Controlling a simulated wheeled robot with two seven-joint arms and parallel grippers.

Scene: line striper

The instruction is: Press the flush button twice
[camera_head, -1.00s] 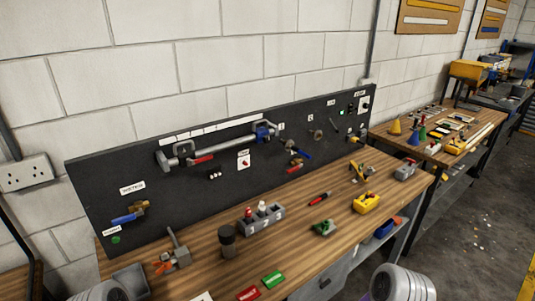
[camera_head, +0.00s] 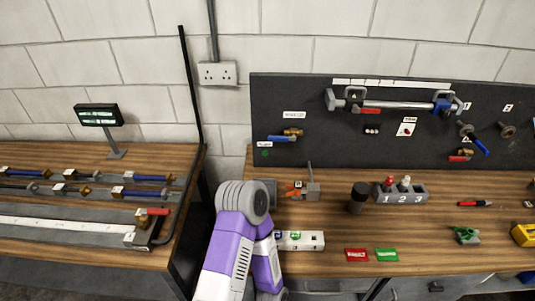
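A small green button (camera_head: 265,153) sits low at the left end of the dark panel (camera_head: 345,150). A small white label is just above it, its text too small to read surely. A brass-and-blue valve (camera_head: 285,136) is above and to the right of the button. One of my arms, purple and white with a grey rounded joint, rises from the bottom, below and left of the button. Its joint appears below the button, in front of the bench. Neither gripper shows, and nothing is seen touching the button.
A grey bin (camera_head: 266,187), a grey tool stand (camera_head: 311,185), a dark cylinder (camera_head: 358,197) and a numbered grey block (camera_head: 402,194) stand on the wooden bench. Red (camera_head: 356,254) and green (camera_head: 387,254) cards lie in front. Another bench (camera_head: 150,158) is left, across a gap.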

